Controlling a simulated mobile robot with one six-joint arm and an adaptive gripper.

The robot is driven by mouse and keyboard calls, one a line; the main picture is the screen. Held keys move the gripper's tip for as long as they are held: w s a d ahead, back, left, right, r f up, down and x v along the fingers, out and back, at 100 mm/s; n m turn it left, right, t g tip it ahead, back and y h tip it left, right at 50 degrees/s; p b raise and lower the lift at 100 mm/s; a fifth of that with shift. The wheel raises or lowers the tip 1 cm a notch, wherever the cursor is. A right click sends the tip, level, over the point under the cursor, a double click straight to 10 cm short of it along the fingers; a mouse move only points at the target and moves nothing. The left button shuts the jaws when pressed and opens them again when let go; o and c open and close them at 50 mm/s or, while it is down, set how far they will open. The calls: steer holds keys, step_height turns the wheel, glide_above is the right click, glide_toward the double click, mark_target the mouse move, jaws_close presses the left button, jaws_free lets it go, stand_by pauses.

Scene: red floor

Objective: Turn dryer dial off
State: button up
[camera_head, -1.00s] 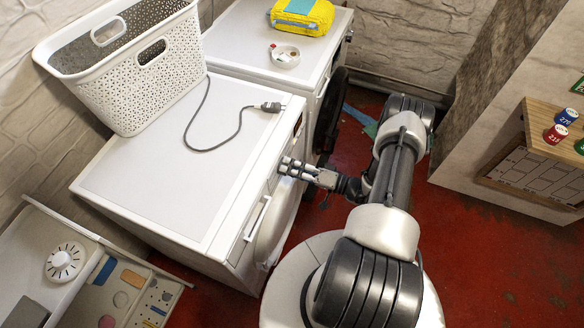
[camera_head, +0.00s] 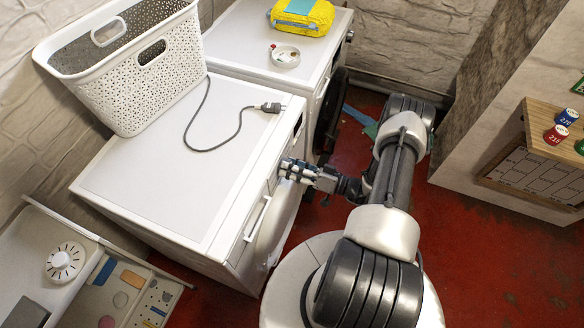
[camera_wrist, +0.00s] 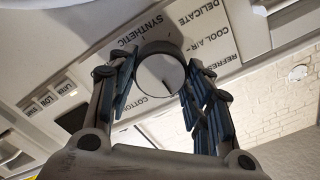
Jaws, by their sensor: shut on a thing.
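The round dial (camera_wrist: 160,80) fills the middle of the wrist view, with a bright face and a short dark pointer mark near its centre. Labels around it read SYNTHETIC, COTTON, DELICATE, COOL AIR and REFRESH; the picture is upside down. My gripper (camera_head: 289,170) is at the upper front panel of the nearer white dryer (camera_head: 150,190). In the wrist view its blue-padded fingers (camera_wrist: 161,72) sit on both sides of the dial and are shut on it. In the head view the dial is hidden by my gripper and the dryer's edge.
A white laundry basket (camera_head: 150,95) and a plug with a grey cord (camera_head: 268,107) lie on the dryer top. A second white machine (camera_head: 235,45) behind carries a yellow pack (camera_head: 302,15) and a small dish (camera_head: 285,56). Red floor (camera_head: 480,240) is open at right.

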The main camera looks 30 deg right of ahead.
steer(key=o, duration=1.1)
steer(key=v, duration=1.2)
